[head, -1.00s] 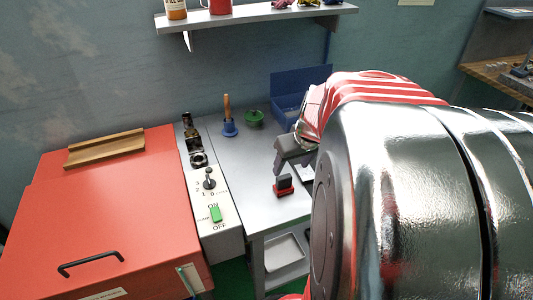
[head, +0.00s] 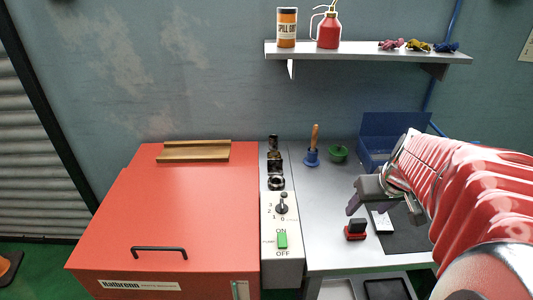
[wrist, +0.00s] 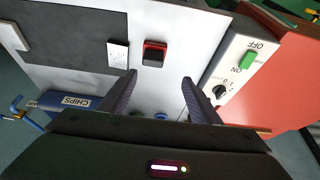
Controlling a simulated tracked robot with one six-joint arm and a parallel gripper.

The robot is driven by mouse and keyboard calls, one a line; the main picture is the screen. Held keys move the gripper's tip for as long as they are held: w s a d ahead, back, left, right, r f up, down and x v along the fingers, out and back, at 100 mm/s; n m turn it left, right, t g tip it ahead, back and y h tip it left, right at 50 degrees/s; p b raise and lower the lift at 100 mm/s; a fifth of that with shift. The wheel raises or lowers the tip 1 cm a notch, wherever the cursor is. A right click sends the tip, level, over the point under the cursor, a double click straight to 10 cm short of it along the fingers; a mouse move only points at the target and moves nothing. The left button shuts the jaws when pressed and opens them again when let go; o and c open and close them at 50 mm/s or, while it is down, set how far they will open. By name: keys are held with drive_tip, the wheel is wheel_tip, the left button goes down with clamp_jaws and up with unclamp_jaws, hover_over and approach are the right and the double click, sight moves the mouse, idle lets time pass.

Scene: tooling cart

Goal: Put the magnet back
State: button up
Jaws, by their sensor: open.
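A small red block with a black top (head: 355,230), which looks like the magnet, sits upright on the grey cart top (head: 325,205) near its front edge. It also shows in the wrist view (wrist: 154,53), beyond and between the fingertips, not touching them. My gripper (head: 384,205) is open and empty above the cart, behind and a little right of the block. Both fingers show apart in the wrist view (wrist: 159,76). A dark mat (head: 408,240) lies right of the block, with a white card (head: 382,222) on it.
A red machine cover (head: 180,215) and a switch panel with a green button (head: 282,240) stand left of the cart. A shelf (head: 370,53) hangs above.

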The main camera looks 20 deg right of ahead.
drive_tip(key=s+a+r+n, duration=0.1)
drive_tip(key=s+a+r, duration=0.1)
drive_tip(key=a, duration=1)
drive_tip(key=s+a+r+n+t+y, duration=0.1)
drive_tip(key=s+a, duration=0.3)
drive_tip(key=a, duration=0.8)
drive_tip(key=shift+a+r+n, duration=0.15)
drive_tip(key=shift+r+n, duration=0.35)
drive_tip(key=shift+r, duration=0.4)
drive_tip(key=shift+s, duration=0.1)
